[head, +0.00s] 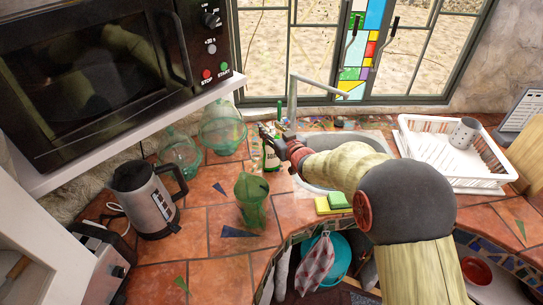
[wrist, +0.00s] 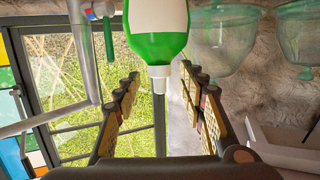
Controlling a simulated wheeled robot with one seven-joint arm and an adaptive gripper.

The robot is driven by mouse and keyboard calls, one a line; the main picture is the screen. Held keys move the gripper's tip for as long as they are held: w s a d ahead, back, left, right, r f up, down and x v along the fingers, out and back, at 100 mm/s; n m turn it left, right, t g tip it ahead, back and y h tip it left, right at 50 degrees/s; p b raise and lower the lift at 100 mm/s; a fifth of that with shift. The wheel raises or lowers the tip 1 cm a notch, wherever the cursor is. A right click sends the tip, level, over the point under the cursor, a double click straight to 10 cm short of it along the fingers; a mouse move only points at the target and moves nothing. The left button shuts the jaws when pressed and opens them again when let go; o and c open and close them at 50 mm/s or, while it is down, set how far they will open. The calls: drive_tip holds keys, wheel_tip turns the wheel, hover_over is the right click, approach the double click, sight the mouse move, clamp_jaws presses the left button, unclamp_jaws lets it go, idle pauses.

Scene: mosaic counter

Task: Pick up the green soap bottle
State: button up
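The green soap bottle (head: 270,152) stands on the tiled counter by the sink, partly hidden by my arm in the head view. In the wrist view the soap bottle (wrist: 158,22) appears upside down, with a white label, green body and pale nozzle pointing down the picture. My gripper (wrist: 160,80) is open and empty, with one finger on each side of the nozzle in that picture. In the head view my gripper (head: 284,146) is close beside the bottle. I cannot tell whether any finger touches it.
The faucet (head: 293,100) rises behind. Sponges (head: 334,204) lie at the front edge. A kettle (head: 145,198) and dish rack (head: 440,165) stand farther off.

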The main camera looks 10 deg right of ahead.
drive_tip(key=shift+c, duration=1.1)
drive_tip(key=c, duration=0.8)
drive_tip(key=shift+r, duration=0.15)
